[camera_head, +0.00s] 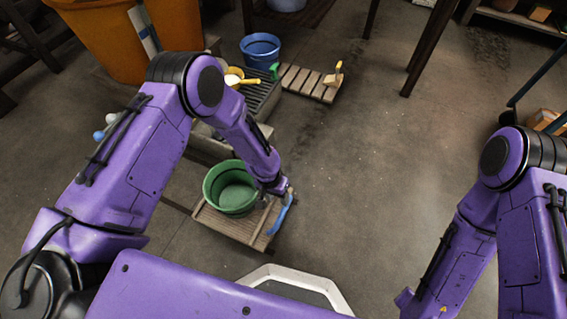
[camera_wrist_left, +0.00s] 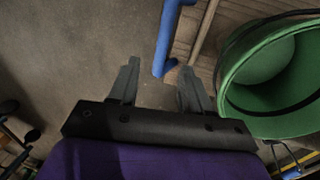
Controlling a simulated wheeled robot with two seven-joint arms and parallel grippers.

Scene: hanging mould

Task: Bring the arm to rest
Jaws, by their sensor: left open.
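My left gripper (camera_head: 281,189) is at the end of the left arm, just right of a green bucket (camera_head: 211,187) that stands on a low slatted wooden pallet. The left wrist view shows the gripper (camera_wrist_left: 158,74) open, its two dark fingers apart with nothing held between them. A blue tool or handle (camera_head: 282,212) lies at the pallet's right edge; it also shows in the left wrist view (camera_wrist_left: 168,35), beyond the fingertips. The green bucket (camera_wrist_left: 270,78) is close to the right finger there. My right arm enters at the right; its gripper is out of view.
A blue bucket (camera_head: 261,45) and a second pallet (camera_head: 300,80) with a yellow-handled tool (camera_head: 335,76) stand farther back. Large orange containers (camera_head: 100,40) are at the back left. Table legs (camera_head: 425,50) stand at the top right. The middle floor is clear.

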